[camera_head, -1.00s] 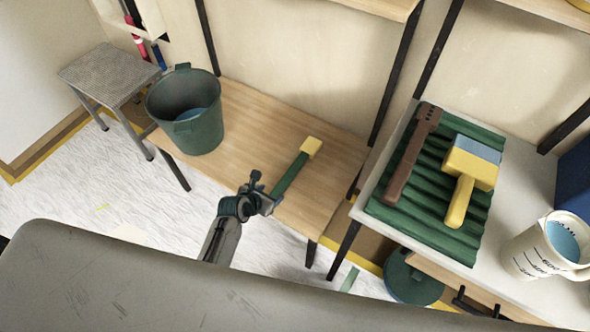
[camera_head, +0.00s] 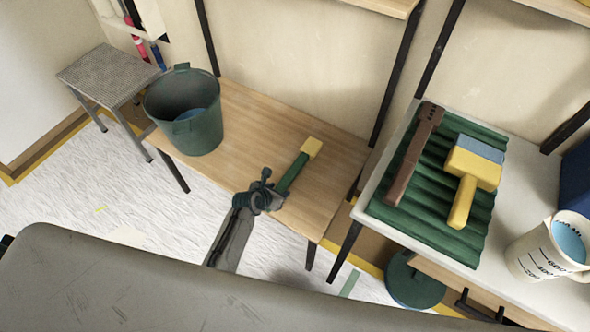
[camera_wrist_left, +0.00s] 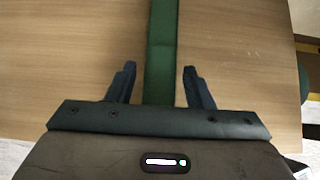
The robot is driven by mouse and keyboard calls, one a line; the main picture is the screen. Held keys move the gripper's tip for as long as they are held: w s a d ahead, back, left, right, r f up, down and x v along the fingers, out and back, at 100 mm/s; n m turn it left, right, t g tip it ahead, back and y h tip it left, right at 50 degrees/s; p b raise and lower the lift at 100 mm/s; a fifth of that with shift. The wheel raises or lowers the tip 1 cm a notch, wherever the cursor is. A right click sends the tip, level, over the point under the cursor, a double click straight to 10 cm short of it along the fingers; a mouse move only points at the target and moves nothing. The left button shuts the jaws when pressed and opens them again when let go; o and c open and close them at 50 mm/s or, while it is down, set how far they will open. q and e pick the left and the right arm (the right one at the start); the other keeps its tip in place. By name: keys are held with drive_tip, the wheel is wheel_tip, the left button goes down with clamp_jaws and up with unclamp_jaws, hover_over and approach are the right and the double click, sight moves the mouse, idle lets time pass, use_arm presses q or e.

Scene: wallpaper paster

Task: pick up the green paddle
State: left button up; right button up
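The green paddle (camera_head: 292,173) lies on the low wooden bench, with a yellow block (camera_head: 311,147) at its far end. My left gripper (camera_head: 272,187) is at the paddle's near end. In the left wrist view the green paddle (camera_wrist_left: 161,50) runs between the two fingers of my left gripper (camera_wrist_left: 160,84). The fingers are apart, with a gap on each side of the paddle, so the gripper is open. The paddle's near end is hidden behind the gripper body. My right gripper is not in view.
A green bucket (camera_head: 196,125) with blue liquid stands left on the wooden bench (camera_head: 250,115). A stool (camera_head: 107,72) stands farther left. On the right table, a green corrugated tray (camera_head: 390,204) holds a brown tool (camera_head: 413,155) and a yellow brush (camera_head: 472,172), near a measuring jug (camera_head: 540,252).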

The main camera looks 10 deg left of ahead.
use_arm(q)
drive_tip(key=c, duration=0.8)
drive_tip(key=shift+o, duration=0.2)
drive_tip(key=shift+r, duration=0.1)
drive_tip(key=shift+r, duration=0.6)
wheel_tip(320, 180, up, 2)
drive_tip(key=shift+r+p, duration=0.2)
drive_tip(key=shift+p, duration=0.2)
drive_tip(key=s+a, duration=0.2)
drive_tip(key=s, duration=0.5)
drive_tip(key=s+a+r, duration=0.1)
drive_tip(key=s, duration=0.7)
drive_tip(key=shift+s+a, duration=0.3)
drive_tip(key=shift+a, duration=0.05)
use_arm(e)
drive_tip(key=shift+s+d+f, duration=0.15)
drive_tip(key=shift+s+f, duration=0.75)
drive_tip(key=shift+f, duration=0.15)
use_arm(q)
drive_tip(key=shift+r, duration=0.1)
drive_tip(key=o, duration=0.5)
drive_tip(key=shift+c, duration=0.2)
drive_tip(key=c, duration=0.6)
